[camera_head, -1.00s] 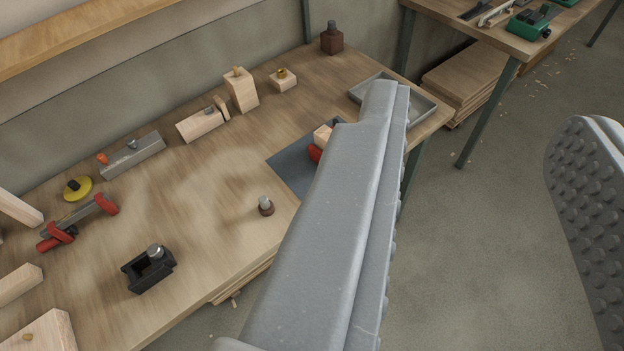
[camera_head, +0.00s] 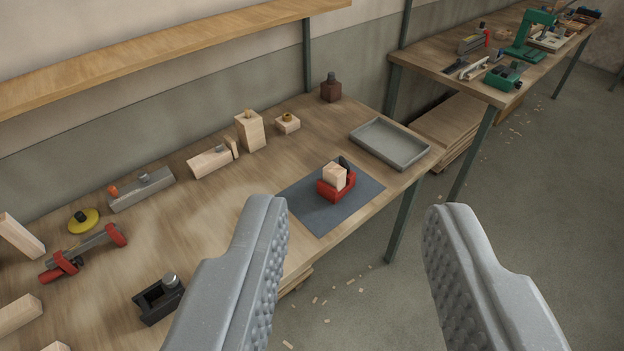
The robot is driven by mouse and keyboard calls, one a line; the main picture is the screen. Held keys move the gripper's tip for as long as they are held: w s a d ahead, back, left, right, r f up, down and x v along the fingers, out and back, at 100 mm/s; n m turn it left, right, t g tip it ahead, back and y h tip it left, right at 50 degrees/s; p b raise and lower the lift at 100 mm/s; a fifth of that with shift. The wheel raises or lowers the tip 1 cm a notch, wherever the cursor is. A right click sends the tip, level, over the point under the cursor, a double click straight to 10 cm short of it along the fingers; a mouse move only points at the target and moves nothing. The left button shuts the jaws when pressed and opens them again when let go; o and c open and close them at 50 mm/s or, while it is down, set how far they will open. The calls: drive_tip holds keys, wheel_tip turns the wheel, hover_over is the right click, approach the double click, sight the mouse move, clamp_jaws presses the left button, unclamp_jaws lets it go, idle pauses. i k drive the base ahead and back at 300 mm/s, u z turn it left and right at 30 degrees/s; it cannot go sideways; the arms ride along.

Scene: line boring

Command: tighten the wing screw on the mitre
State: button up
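A small red holder (camera_head: 324,190) with a pale wooden block (camera_head: 335,176) in it sits on a dark blue-grey mat (camera_head: 312,216). A dark upright part (camera_head: 346,164) stands at its back right; it is too small to tell if it is a wing screw. I cannot tell for certain which thing is the mitre. A black bracket (camera_head: 150,306) with a silver-topped screw (camera_head: 170,281) stands at the bench's front left. My gripper (camera_head: 355,207) is open and empty, its two fingers wide apart in front of the bench, apart from the red holder.
The wooden bench (camera_head: 200,215) also holds a grey tray (camera_head: 392,144), a red-ended clamp (camera_head: 88,250), a yellow disc (camera_head: 84,221), a grey block (camera_head: 141,191) and several wooden pieces. A shelf (camera_head: 150,46) runs above. A second bench (camera_head: 440,70) stands at the back right.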

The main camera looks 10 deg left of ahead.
sight(343, 162)
drive_tip(key=u, duration=0.05)
drive_tip(key=i, duration=1)
drive_tip(key=z, duration=0.05)
